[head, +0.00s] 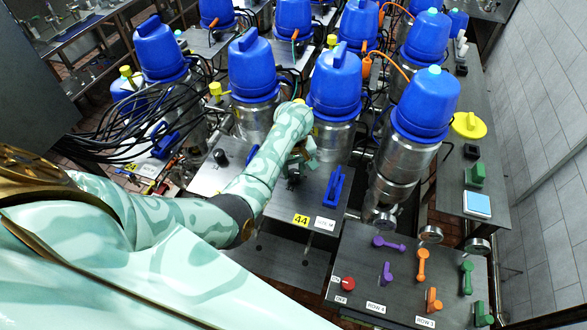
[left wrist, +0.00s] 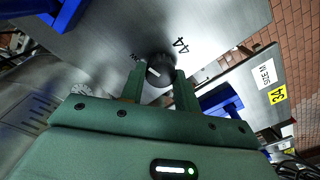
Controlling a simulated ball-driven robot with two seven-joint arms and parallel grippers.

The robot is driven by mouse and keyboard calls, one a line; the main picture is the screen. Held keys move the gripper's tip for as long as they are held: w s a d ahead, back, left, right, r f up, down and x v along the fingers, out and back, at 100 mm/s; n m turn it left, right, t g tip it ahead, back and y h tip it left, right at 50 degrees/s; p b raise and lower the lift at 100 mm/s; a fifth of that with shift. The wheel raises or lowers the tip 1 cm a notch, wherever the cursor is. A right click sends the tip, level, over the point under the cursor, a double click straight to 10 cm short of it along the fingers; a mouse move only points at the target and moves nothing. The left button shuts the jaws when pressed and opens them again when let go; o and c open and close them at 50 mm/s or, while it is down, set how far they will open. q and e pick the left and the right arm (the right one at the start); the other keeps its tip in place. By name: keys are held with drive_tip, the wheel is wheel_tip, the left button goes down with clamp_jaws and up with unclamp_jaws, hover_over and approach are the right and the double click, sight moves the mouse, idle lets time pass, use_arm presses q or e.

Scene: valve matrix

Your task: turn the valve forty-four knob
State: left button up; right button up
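The valve forty-four panel (head: 265,207) is a grey metal plate with a yellow 44 label (head: 301,220) at its front edge. My left gripper (head: 297,171) reaches down over this panel in the head view. In the left wrist view its two green fingers (left wrist: 158,78) stand on either side of the knob. I cannot tell whether both fingers touch it. My arm hides part of the panel in the head view. My right gripper is not in view.
A blue handle (head: 334,187) rises right of the gripper. Another black knob (head: 220,157) is on the panel's left. Blue-topped metal valves (head: 333,88) stand close behind. A front panel (head: 385,275) holds coloured handles. Black cables (head: 125,125) crowd the left.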

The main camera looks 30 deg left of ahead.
use_arm(q)
drive_tip(key=shift+m, duration=0.3)
drive_tip(key=shift+c, duration=0.3)
drive_tip(key=m, duration=0.4)
drive_tip(key=shift+w, duration=0.1)
drive_tip(key=m, duration=0.5)
drive_tip(key=shift+d, duration=0.1)
drive_tip(key=m, duration=0.5)
drive_tip(key=shift+d, duration=0.1)
drive_tip(key=m, duration=0.5)
drive_tip(key=shift+r, duration=0.1)
drive_tip(key=o, duration=1)
